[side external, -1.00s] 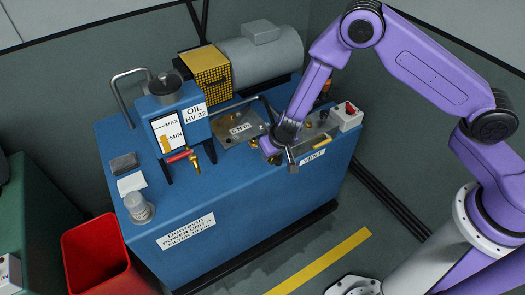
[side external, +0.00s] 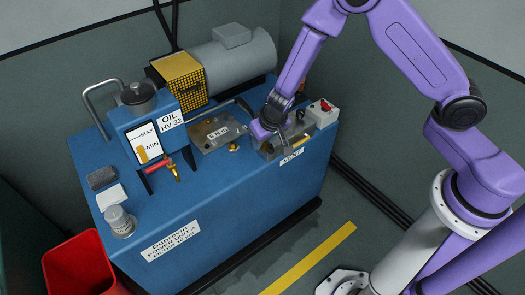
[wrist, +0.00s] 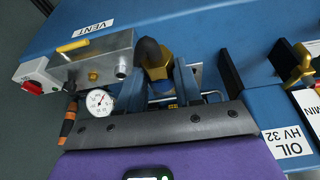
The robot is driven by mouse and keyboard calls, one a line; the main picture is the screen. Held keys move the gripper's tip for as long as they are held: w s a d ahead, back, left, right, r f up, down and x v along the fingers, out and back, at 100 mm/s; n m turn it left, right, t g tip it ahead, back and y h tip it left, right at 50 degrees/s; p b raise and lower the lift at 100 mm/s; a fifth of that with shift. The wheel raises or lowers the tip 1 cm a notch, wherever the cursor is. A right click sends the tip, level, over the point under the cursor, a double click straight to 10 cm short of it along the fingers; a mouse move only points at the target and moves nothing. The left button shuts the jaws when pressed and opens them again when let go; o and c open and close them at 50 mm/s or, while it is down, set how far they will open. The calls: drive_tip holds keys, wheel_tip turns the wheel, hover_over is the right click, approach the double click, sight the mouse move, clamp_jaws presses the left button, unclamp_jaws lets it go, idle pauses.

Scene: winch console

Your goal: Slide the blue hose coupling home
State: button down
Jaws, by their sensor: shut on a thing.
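My gripper (side external: 280,137) is low over the right end of the blue power unit, beside the metal manifold block. In the wrist view its two dark fingers (wrist: 160,80) stand on either side of the hose coupling (wrist: 157,72), shut on it. The coupling shows a yellow-brass collar and a bluish part. In the side view the coupling is hidden by my gripper. I cannot tell how far it sits on its port.
The manifold block (wrist: 105,60) with a gauge (wrist: 98,103) and the red-switch box (side external: 322,112) are close by. The oil tank (side external: 147,135) with a red-handled tap (side external: 160,164) stands left. A brass fitting (side external: 234,147) lies between. A red bin (side external: 82,265) is on the floor.

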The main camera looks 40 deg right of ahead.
drive_tip(key=d+r+g, duration=0.4)
drive_tip(key=d+r, duration=0.4)
drive_tip(key=r, duration=0.2)
drive_tip(key=d+r+g, duration=0.4)
drive_tip(key=d+r, duration=0.3)
drive_tip(key=r, duration=0.3)
drive_tip(key=w+a+f+n+t+h, duration=0.3)
drive_tip(key=w+f+n+t+h, duration=0.2)
drive_tip(key=f+n, duration=0.4)
drive_tip(key=w+a+f+n+t+h, duration=0.2)
drive_tip(key=w+f+n+t+h, duration=0.2)
drive_tip(key=f+n, duration=0.6)
drive_tip(key=shift+w+a+f+n+t+h, duration=0.3)
drive_tip(key=shift+n+t+h, duration=0.8)
drive_tip(key=shift+n, duration=1.7)
drive_tip(key=shift+w+a+r, duration=0.1)
drive_tip(key=shift+r, duration=0.05)
drive_tip(key=shift+f, duration=2.85)
